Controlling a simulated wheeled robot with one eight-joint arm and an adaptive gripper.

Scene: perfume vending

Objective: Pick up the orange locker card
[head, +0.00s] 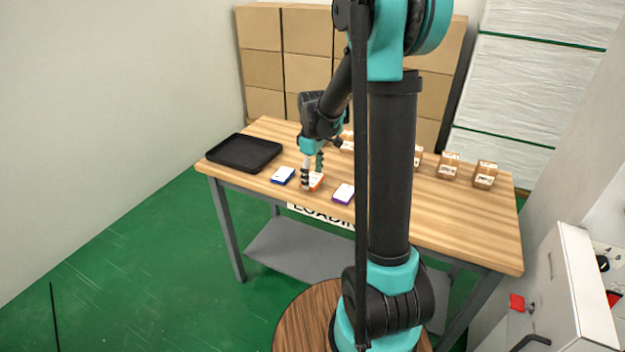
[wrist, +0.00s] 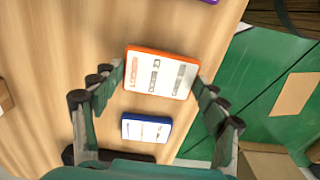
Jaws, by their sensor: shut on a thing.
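The orange locker card (wrist: 161,73) has a white face with dark print and an orange rim. It sits between the fingers of my gripper (wrist: 160,85) in the wrist view, with a finger against each short side. In the head view the orange card (head: 316,181) shows partly behind my gripper (head: 313,172), low at the front edge of the wooden table. My gripper is shut on the card. I cannot tell whether the card still touches the table.
A blue-rimmed card (head: 283,175) lies left of the orange one, and a purple-rimmed card (head: 344,193) lies to its right. A black tray (head: 214,157) is at the table's left end. Several small boxes (head: 449,165) stand along the back. The table (head: 440,215) is bare at front right.

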